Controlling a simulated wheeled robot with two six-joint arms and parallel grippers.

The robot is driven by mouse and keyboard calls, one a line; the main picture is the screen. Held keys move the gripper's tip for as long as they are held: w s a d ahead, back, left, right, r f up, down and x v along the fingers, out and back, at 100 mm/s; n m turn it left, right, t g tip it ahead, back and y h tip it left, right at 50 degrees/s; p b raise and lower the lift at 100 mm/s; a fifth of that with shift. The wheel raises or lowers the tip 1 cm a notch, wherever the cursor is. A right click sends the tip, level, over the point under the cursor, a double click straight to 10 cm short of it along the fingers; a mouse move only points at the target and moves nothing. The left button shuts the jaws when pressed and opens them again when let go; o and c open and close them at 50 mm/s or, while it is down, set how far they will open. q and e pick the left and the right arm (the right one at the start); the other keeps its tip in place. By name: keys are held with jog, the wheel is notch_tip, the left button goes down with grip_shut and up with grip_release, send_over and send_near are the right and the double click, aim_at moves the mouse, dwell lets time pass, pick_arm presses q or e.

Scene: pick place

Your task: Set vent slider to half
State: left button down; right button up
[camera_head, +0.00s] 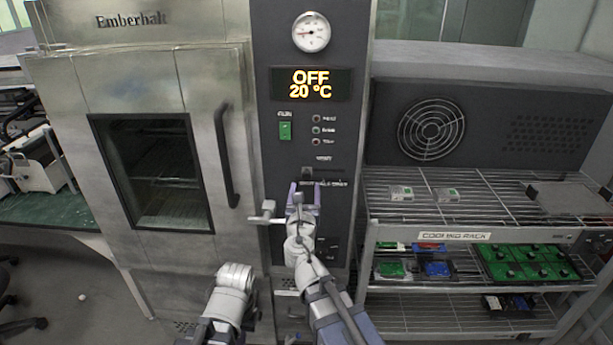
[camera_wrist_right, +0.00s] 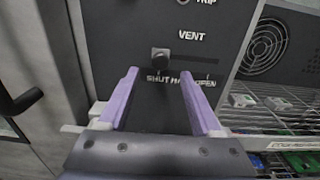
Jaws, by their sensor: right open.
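In the right wrist view the knob sits at the slot's left end, above the word SHUT, with HALF and OPEN marked further right. In the head view the knob (camera_head: 307,173) shows just beyond my right gripper (camera_head: 304,192). My right gripper, with purple fingers, is open and empty in the right wrist view (camera_wrist_right: 162,95). Its fingers point at the panel, apart from the knob. My left gripper does not show.
The steel oven door with its handle (camera_head: 226,155) is left of the panel. Above the slot are a green switch (camera_head: 285,131), lamps, a display (camera_head: 311,84) reading OFF 20 °C and a gauge (camera_head: 311,32). A cooling rack (camera_head: 480,210) with trays stands at the right.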

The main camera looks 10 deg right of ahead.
aim_at(306, 177)
jog(key=x, duration=0.7)
jog(key=shift+w+d, duration=0.1)
jog(key=shift+w, duration=0.2)
jog(key=shift+s, duration=0.1)
grip_shut()
dwell(1.0)
